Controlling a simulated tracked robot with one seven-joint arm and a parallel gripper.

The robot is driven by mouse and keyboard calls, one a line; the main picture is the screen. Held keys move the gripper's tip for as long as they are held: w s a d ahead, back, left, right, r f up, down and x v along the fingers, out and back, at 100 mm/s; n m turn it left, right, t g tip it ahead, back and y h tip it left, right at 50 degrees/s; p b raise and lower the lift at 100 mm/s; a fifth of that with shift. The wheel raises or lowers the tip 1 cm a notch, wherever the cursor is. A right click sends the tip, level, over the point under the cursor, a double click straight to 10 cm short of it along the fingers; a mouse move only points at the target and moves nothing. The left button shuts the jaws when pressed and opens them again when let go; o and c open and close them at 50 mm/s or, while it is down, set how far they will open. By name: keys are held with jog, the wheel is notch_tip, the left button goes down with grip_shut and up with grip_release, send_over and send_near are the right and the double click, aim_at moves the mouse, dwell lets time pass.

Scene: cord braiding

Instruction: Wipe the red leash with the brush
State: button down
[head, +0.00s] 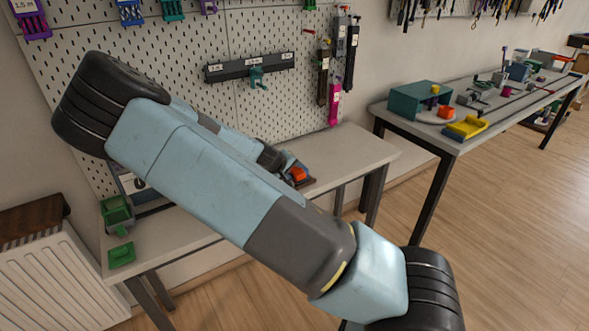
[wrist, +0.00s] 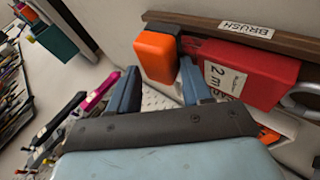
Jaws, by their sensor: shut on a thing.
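My gripper (wrist: 160,88) shows in the wrist view with its two blue fingers on either side of an orange block with a dark side, which I take to be the brush (wrist: 157,57). It is shut on this block. The red leash (wrist: 245,72) is a red case with a white "2 m" label, just right of the right finger. A grey loop shows at the case's right end. In the head view my arm hides most of this spot; a small orange-red patch (head: 298,174) shows beside the arm, and I cannot tell which thing it is.
A brown strip labelled "BRUSH" (wrist: 245,29) runs behind the block and the red case. The grey workbench (head: 350,150) stands against a pegboard (head: 200,45). Green holders (head: 117,212) stand at its left end. A second table (head: 460,135) with a teal stand is at right.

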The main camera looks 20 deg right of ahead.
jog(key=shift+w, duration=0.1)
jog(key=shift+w+a, duration=0.35)
jog(key=shift+w, duration=0.65)
jog(key=shift+w+a, duration=0.35)
jog(key=shift+w, duration=0.65)
jog(key=shift+w+a, duration=0.35)
jog(key=shift+w, duration=0.65)
jog(key=shift+s, duration=0.15)
jog(key=shift+s+d, duration=0.25)
jog(key=shift+s, duration=0.45)
jog(key=shift+s+d, duration=0.25)
jog(key=shift+s, duration=0.45)
jog(key=shift+s+d, duration=0.3)
jog(key=shift+s, duration=0.5)
jog(key=shift+s+d, duration=0.25)
jog(key=shift+s, duration=0.55)
jog(key=shift+a, duration=0.25)
jog(key=shift+w+a+r, duration=0.1)
jog(key=shift+w+a, duration=0.15)
jog(key=shift+w, duration=0.55)
jog(key=shift+w+a+r, duration=0.1)
jog(key=shift+w+a, duration=0.15)
jog(key=shift+w, duration=0.55)
jog(key=shift+w+a+f, duration=0.1)
jog(key=shift+w+a, duration=0.2)
jog(key=shift+w, duration=0.45)
jog(key=shift+w+a+f, duration=0.1)
jog(key=shift+w+a, duration=0.15)
jog(key=shift+w, duration=0.45)
